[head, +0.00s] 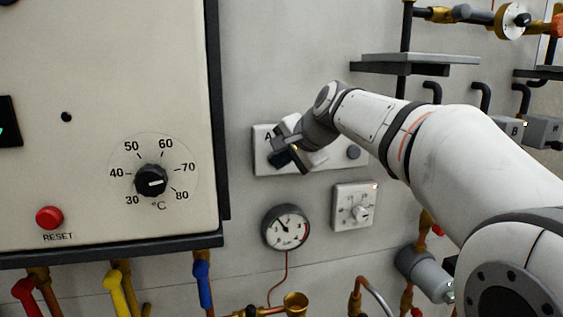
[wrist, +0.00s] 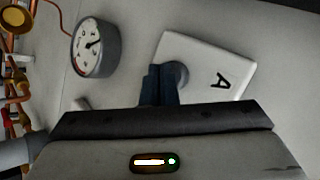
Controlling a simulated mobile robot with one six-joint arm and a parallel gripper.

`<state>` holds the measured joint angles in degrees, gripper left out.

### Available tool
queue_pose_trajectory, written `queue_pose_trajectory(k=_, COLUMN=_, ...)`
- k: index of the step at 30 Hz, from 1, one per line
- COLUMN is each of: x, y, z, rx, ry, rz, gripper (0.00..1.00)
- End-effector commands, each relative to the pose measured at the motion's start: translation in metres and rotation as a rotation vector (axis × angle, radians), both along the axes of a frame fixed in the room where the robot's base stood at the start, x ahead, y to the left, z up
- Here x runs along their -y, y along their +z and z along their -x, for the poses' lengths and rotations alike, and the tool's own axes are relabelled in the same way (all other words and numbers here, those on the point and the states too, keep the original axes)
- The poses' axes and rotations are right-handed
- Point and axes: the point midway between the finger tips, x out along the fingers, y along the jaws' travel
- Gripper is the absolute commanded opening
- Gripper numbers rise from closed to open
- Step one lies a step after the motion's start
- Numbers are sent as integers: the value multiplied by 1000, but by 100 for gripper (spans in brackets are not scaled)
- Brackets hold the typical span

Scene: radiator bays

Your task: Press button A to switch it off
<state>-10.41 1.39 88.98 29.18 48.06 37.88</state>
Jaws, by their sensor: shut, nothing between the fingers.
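A white wall plate (head: 262,160) carries the letter A at its upper left. It also shows in the wrist view (wrist: 222,62), where the letter reads upside down. A round grey button (wrist: 178,74) sits on the plate beside the letter and is partly hidden behind my fingers. My gripper (head: 282,158) is shut and empty, in front of the plate. In the wrist view my dark fingertips (wrist: 160,82) overlap the button's edge; whether they touch it I cannot tell. In the head view my gripper hides the button near A.
A boiler panel with a temperature dial (head: 151,180) and red reset button (head: 49,217) stands at left. Below the plate are a gauge (head: 285,228) and a thermostat (head: 354,206). A shelf (head: 415,61) juts out at upper right. Pipes and valves run along the bottom.

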Motion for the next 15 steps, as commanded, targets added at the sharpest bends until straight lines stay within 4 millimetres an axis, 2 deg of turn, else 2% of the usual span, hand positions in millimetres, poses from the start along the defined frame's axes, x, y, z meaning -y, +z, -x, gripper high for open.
queue_pose_trajectory(k=15, x=13, y=-1, z=47, rx=2, ry=0, rz=0, gripper=0)
